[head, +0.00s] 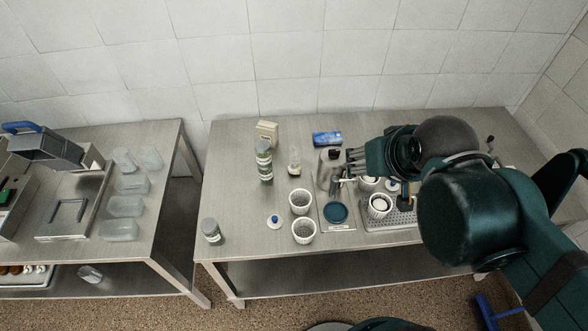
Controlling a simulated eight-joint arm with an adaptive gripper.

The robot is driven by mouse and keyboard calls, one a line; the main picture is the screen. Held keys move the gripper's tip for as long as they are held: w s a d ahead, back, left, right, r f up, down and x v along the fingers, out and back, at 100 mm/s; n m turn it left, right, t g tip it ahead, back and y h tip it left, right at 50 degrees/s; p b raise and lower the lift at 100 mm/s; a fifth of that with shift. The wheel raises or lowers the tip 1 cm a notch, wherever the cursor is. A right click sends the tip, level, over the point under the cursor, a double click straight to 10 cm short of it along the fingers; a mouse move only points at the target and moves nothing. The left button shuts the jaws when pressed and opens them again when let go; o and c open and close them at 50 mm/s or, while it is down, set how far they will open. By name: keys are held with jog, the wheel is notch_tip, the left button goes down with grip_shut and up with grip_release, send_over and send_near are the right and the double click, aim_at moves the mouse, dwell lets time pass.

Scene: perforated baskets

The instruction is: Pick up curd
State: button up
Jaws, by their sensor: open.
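My gripper (349,168) is open, at the front of my dark green arm, on the right half of the table. It hangs beside a steel cylinder (327,172); I cannot tell whether they touch. No curd is clearly identifiable. A white cup (379,206) with a pale round filling or lid, possibly curd, stands on a perforated metal tray (401,219) below and right of my gripper. More white pieces behind it are partly hidden by my arm.
A dark blue disc (336,213) lies between baskets and tray. The table's left front is mostly free.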

dwell(0.3)
jog(key=n+g+b, duration=0.5)
jog(key=n+b, duration=0.1)
jog(key=n, duration=0.7)
send_over(294, 165)
jog(key=s, duration=0.1)
jog(key=shift+h, duration=0.4)
jog(key=s+x, duration=0.2)
jog(key=x, duration=0.7)
jog(key=s+a+x, duration=0.1)
jog(key=x, duration=0.8)
jog(key=s+a+f+x, duration=0.1)
jog(key=s+x, duration=0.1)
jog(key=x, duration=0.7)
jog(key=shift+s+f, duration=0.2)
jog(key=shift+s, duration=0.05)
jog(key=shift+w+a+f+n, duration=0.1)
jog(key=shift+a+f+n, duration=0.05)
jog(key=shift+f+n, duration=0.15)
jog(key=shift+f, duration=0.1)
jog(key=shift+x, duration=1.15)
